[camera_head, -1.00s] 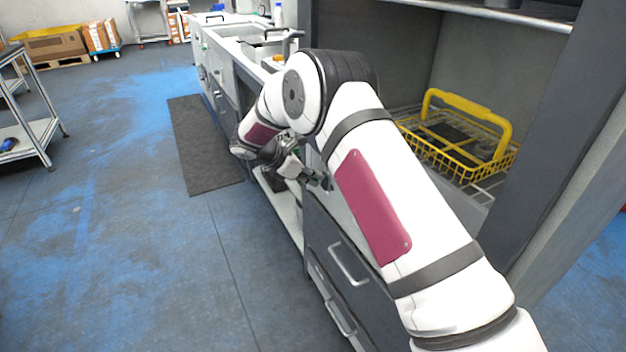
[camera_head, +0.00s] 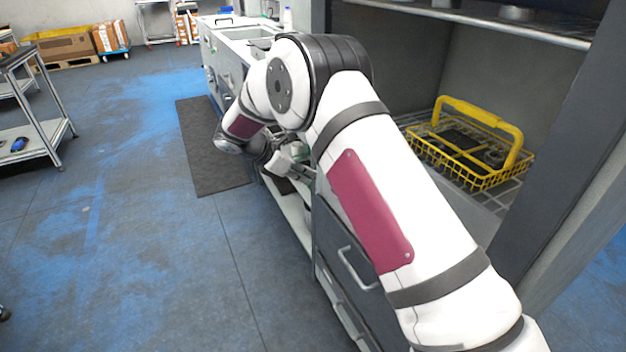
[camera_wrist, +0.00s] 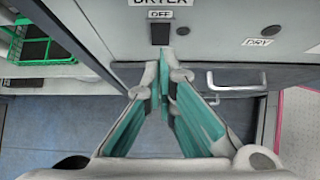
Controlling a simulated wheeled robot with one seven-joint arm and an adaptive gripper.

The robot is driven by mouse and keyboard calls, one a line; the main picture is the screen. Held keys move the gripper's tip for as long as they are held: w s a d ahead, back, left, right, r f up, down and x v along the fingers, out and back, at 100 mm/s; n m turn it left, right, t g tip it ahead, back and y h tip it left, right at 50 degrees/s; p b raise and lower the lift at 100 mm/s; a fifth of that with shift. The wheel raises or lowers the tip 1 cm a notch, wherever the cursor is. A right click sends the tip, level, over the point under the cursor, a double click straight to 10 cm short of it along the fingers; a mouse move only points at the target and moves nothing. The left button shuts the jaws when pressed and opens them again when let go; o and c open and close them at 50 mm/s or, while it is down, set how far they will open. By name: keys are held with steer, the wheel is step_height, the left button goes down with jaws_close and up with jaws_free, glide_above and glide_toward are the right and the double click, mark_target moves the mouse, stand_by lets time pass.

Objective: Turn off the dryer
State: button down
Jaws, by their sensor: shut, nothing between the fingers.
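In the wrist view, a grey-white panel (camera_wrist: 120,22) carries a "DRYER" label at the top edge, cut off by the frame. Below it are an "OFF" label (camera_wrist: 161,14) and a small black switch (camera_wrist: 160,34). My gripper (camera_wrist: 163,72) has its teal-padded fingers closed together and empty. The tips lie just below the black switch in the picture; I cannot tell whether they touch the panel. In the head view my gripper (camera_head: 298,167) is partly hidden by my own arm, beside the cabinet front, and the switch is hidden.
A "DRY" label (camera_wrist: 258,42) and a metal handle (camera_wrist: 236,86) are right of the switch. A green wire basket (camera_wrist: 40,45) is at upper left. In the head view, a yellow basket (camera_head: 465,160) sits in the cabinet bay.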

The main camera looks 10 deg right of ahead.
steer(key=w+v, duration=0.1)
steer(key=v, duration=0.4)
steer(key=shift+s+r, duration=0.5)
steer(key=shift+r, duration=0.05)
steer(key=shift+a, duration=0.15)
steer(key=s+d+r+m+g+y, duration=0.1)
steer(key=s+d+r+m, duration=0.3)
steer(key=s+r, duration=0.3)
steer(key=s+d+r+m+y, duration=0.2)
steer(key=s+d+r+m, duration=0.15)
steer(key=s+r, duration=0.4)
steer(key=s+d+r+m+g+y, duration=0.1)
steer(key=s+d+r+m, duration=0.25)
steer(key=s, duration=0.65)
steer(key=s+f+m+y, duration=0.1)
steer(key=s+m+y, duration=0.15)
steer(key=s, duration=0.55)
steer(key=s+f+m+t+y, duration=0.1)
steer(key=s+m, duration=0.3)
steer(key=s, duration=0.5)
steer(key=s+f+m+y, duration=0.15)
steer(key=s+m, duration=0.25)
steer(key=s, duration=0.4)
step_height(320, 180, up, 16)
steer(key=t+p, duration=0.3)
steer(key=p, duration=1.1)
steer(key=shift+a+f+n, duration=0.25)
steer(key=shift+n, duration=0.1)
steer(key=shift+w, duration=0.15)
